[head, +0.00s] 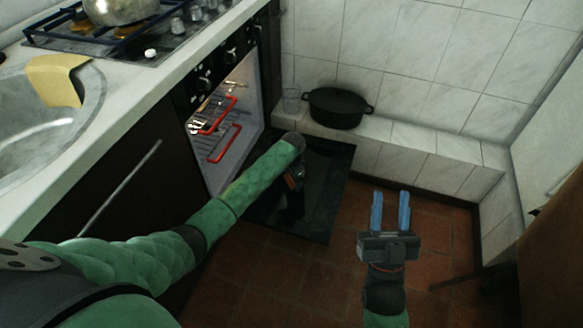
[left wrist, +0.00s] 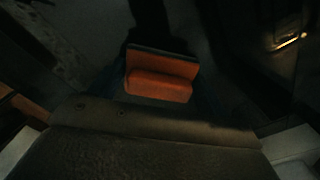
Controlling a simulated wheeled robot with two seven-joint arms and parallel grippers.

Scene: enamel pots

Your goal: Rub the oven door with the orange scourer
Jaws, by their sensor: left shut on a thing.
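The oven door (head: 325,190) is a dark panel, folded down open in front of the lit oven. My left arm reaches over it, and my left gripper (head: 291,203) points down at the door, mostly hidden by the arm and the dark. In the left wrist view the orange scourer (left wrist: 158,82), with a dark layer along one edge, is held in my left gripper. A dark surface lies beyond it; whether the scourer touches the door, I cannot tell. My right gripper (head: 390,212) has its two blue fingers apart, empty, right of the door above the floor.
The oven (head: 222,125) shows red-edged racks inside. A yellow cloth (head: 55,80) hangs at the sink. A metal pot (head: 118,10) is on the hob. Red floor tiles are clear at the front.

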